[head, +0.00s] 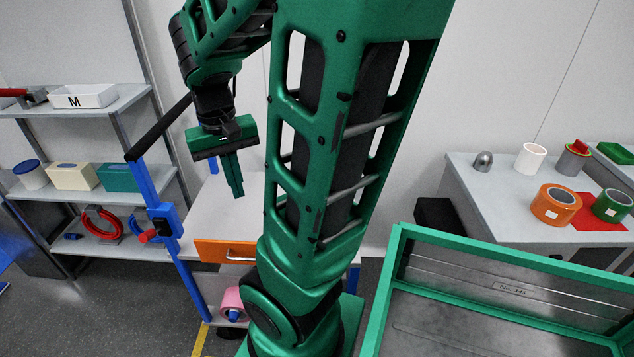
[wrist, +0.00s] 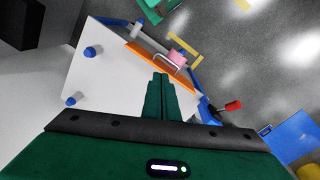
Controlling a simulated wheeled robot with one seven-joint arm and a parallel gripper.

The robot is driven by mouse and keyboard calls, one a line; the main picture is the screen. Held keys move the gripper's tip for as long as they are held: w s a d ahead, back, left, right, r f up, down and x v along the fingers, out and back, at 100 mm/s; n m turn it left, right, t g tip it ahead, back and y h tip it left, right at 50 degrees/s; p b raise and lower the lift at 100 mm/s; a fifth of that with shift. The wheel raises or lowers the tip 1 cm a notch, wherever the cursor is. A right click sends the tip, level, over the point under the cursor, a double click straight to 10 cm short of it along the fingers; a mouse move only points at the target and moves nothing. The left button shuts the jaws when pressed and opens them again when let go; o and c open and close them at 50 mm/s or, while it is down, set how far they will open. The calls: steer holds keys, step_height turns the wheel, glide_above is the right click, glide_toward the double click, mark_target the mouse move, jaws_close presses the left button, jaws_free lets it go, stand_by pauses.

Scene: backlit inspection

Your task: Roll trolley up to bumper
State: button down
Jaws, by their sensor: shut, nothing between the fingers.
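The trolley (head: 210,217) stands behind my arm in the head view. It has a pale top, blue posts, an orange drawer front with a metal handle, and a black push bar at its left. My arm hides part of it. In the wrist view its white top (wrist: 110,75) lies below my fingers, with the orange drawer edge beyond. My gripper (head: 236,190) is shut and empty, pointing down over the trolley. Its closed fingers also show in the wrist view (wrist: 160,82). I cannot pick out the bumper with certainty in either view.
A grey shelf unit (head: 90,108) with boxes and a red ring stands at left. A grey table (head: 500,185) with tape rolls and cups is at right. A green-rimmed tray (head: 470,236) fills the front right. Grey floor (head: 110,310) is clear at front left.

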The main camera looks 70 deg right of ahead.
steer(key=w+d+f+m+g+h, duration=0.1)
steer(key=w+d+f+m, duration=0.25)
steer(key=d, duration=0.75)
steer(key=w+d+f+m+g+h, duration=0.15)
steer(key=w+d+f, duration=0.35)
steer(key=d, duration=0.6)
steer(key=s+d+f+m, duration=0.1)
steer(key=s+d+f, duration=0.1)
steer(key=d+f, duration=0.5)
steer(key=s+d+f+m+g+h, duration=0.1)
steer(key=s+d+f, duration=0.1)
steer(key=d+f, duration=0.6)
steer(key=s+d+f+m+g+h, duration=0.1)
steer(key=s+d+f+m, duration=0.1)
steer(key=d+f, duration=0.6)
steer(key=shift+s+d+h, duration=0.25)
steer(key=shift+s+d, duration=0.05)
steer(key=shift+s, duration=0.25)
steer(key=s, duration=0.3)
steer(key=shift+d, duration=0.25)
steer(key=shift+s, duration=0.45)
steer(key=shift+d, duration=0.15)
